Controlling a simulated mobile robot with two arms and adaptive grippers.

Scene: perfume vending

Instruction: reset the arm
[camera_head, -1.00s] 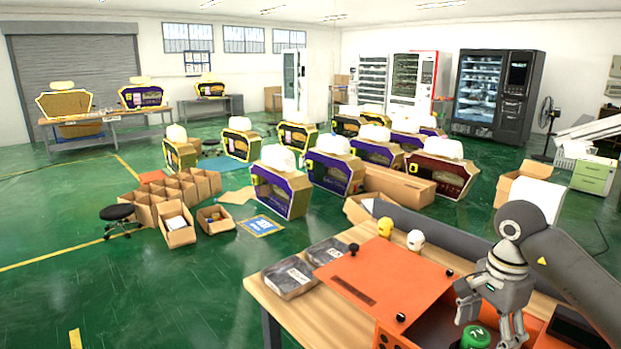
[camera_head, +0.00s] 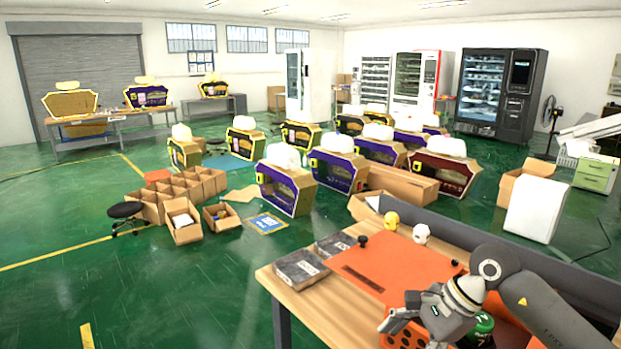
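My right arm comes in from the right over an orange machine panel (camera_head: 385,262) on a wooden table. My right gripper (camera_head: 412,335) points left and down, tilted, above the panel's front part. Its fingers look spread with nothing between them, and the lower finger runs to the frame's bottom edge. A green bottle (camera_head: 482,327) with a white mark stands just right of the gripper, partly hidden by my arm. I see no grip on it. My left gripper is not in view.
A yellow cap (camera_head: 390,221) and a white cap (camera_head: 421,234) stand at the panel's back. Two dark flat packs, one in front (camera_head: 301,269), lie on the table's left. A dark grey roll or rail (camera_head: 440,230) runs behind.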

